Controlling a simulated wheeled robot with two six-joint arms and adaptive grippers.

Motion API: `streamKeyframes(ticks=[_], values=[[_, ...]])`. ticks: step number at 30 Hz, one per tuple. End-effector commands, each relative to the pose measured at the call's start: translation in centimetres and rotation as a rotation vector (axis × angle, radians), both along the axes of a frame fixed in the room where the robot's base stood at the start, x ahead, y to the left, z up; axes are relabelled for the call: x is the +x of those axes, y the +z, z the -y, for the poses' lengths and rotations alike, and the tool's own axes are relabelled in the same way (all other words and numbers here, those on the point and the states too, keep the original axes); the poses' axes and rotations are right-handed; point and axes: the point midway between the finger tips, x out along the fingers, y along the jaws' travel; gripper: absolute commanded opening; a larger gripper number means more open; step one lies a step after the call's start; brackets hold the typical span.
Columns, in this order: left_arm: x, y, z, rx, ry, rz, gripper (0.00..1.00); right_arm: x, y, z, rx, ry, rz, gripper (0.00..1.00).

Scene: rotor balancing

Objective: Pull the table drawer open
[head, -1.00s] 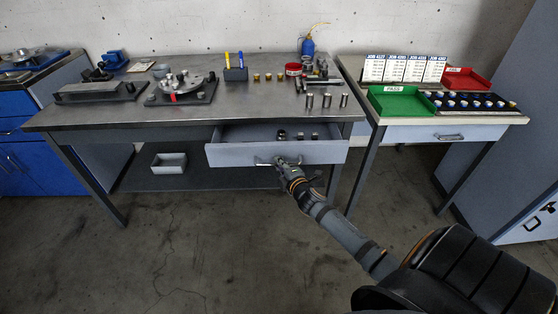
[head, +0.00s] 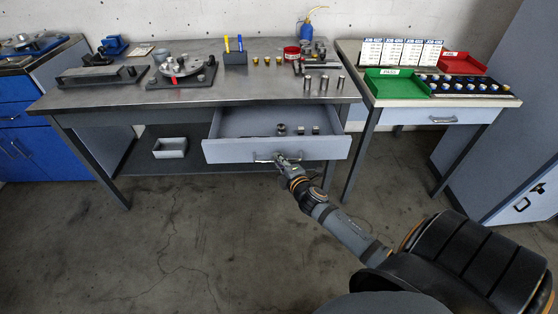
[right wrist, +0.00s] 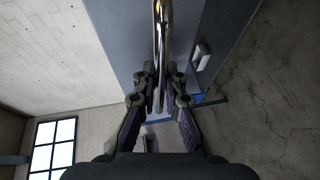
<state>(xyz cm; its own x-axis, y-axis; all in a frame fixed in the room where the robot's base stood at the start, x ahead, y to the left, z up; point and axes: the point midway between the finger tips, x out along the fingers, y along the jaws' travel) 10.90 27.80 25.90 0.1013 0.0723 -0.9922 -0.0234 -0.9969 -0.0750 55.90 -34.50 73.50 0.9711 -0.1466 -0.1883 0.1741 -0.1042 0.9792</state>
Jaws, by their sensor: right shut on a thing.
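The table drawer (head: 230,151) is grey-blue and stands pulled out from under the metal-topped workbench (head: 110,98). Several small metal parts (head: 299,130) lie inside it. My right gripper (head: 281,160) is at the bar handle (head: 262,157) on the drawer front and is shut on it. In the right wrist view the shiny handle (right wrist: 160,45) runs between the two fingers of the gripper (right wrist: 159,92), with the drawer front (right wrist: 125,40) behind it. My left gripper does not show in either view.
A grey bin (head: 170,148) sits on the lower shelf, left of the drawer. A second table (head: 395,101) with a green tray (head: 397,84) and a red tray (head: 461,62) stands to the right. The floor before the drawer is clear apart from my arm.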

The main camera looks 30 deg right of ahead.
Motion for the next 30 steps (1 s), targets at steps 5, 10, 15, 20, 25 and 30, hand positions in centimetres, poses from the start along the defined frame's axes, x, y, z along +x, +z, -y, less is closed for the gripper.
streamKeyframes(ticks=[5, 10, 15, 20, 25, 30], values=[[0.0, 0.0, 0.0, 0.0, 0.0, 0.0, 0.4, 0.0, 0.0, 0.0, 0.0, -0.001, -0.001, 0.29], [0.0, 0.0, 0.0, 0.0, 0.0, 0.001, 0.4, 0.0, 0.0, 0.0, 0.0, -0.001, -0.001, 0.34], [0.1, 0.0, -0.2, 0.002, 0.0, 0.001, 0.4, -0.1, 0.0, 0.0, -0.001, 0.0, -0.001, 0.34], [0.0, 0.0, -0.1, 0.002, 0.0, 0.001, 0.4, -2.2, 0.3, -0.3, -0.004, 0.002, -0.005, 0.34], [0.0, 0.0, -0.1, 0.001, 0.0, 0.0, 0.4, -6.4, 1.0, -1.0, -0.006, 0.004, -0.007, 0.34], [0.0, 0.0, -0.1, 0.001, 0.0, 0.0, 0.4, -9.8, 1.8, -1.5, -0.005, 0.004, -0.005, 0.34]])
